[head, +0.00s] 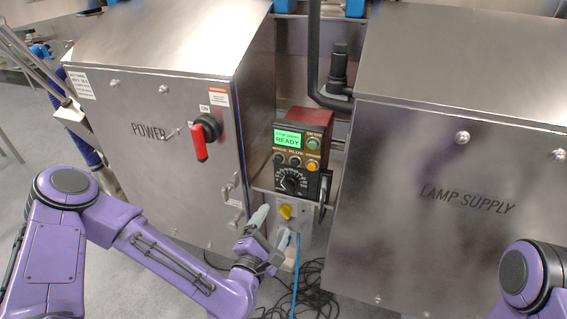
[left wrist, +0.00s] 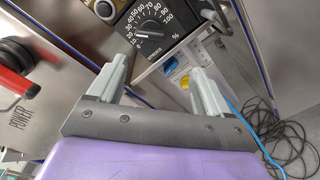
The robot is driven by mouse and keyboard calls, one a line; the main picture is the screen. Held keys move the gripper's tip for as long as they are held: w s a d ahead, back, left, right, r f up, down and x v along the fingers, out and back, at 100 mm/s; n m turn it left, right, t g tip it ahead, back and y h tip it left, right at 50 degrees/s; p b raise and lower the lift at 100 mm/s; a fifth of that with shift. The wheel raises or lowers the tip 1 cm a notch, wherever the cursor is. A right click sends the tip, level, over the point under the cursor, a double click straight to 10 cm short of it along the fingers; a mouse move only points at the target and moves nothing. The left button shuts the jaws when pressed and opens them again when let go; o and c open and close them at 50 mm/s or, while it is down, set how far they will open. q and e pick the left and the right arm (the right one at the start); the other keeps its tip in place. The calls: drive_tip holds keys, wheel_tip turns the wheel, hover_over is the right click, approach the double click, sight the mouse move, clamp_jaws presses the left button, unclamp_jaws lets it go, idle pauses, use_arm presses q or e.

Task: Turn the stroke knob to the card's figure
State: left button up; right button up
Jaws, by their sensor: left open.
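The stroke knob (head: 290,181) is a black knob on a black dial plate, low on the pump's control panel. The knob also shows at the top of the left wrist view (left wrist: 152,27), ringed by figures from 0 to 100 with a % sign. Its white mark seems to point toward the low figures; the exact value is unclear. My left gripper (head: 272,228) is open and empty, below the dial, with its fingers (left wrist: 160,66) apart and clear of the knob. No card with a readable figure shows. My right gripper is out of view.
The panel's green screen (head: 287,138) reads READY. The POWER cabinet (head: 150,160), with a red-handled switch (head: 199,143), stands left; the LAMP SUPPLY cabinet (head: 440,210) stands right, leaving a narrow gap. A yellow knob (head: 285,211) sits below the dial. Black cables (head: 290,292) lie on the floor.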

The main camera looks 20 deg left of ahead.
sight(286, 190)
use_arm(q)
drive_tip(key=shift+n, duration=0.3)
drive_tip(key=w, duration=0.3)
drive_tip(key=w+r, duration=0.1)
drive_tip(key=w, duration=0.3)
drive_tip(key=w+p, duration=0.1)
drive_tip(key=w, duration=0.3)
drive_tip(key=shift+r, duration=0.15)
drive_tip(key=shift+a, duration=0.1)
drive_tip(key=c, duration=1)
